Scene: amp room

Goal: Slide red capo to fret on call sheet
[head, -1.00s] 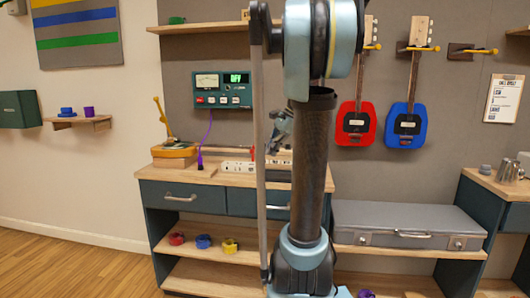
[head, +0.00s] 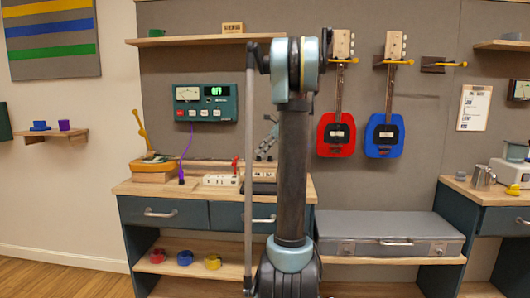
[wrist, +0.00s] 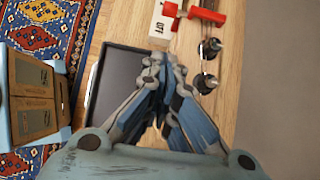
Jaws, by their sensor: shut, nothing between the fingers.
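The call sheet (head: 473,107) is a white page on a clipboard, hung on the wall at the right; its writing is too small to read. A red guitar (head: 336,134) and a blue guitar (head: 384,134) hang left of it. I cannot make out a red capo for certain. A red piece (wrist: 207,15) lies by a white OFF label at the top of the wrist view. My gripper (wrist: 165,65) is shut and empty over the wooden bench, its tips beside a dark flat panel. In the head view my gripper (head: 266,142) is partly hidden behind my arm.
The bench (head: 160,189) carries a power strip (head: 220,181) and a yellow-topped box (head: 155,168). Red, blue and yellow rolls (head: 185,258) sit on the shelf below. A grey case (head: 390,228) lies at the right. Two black knobs (wrist: 209,47) stand near my fingertips.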

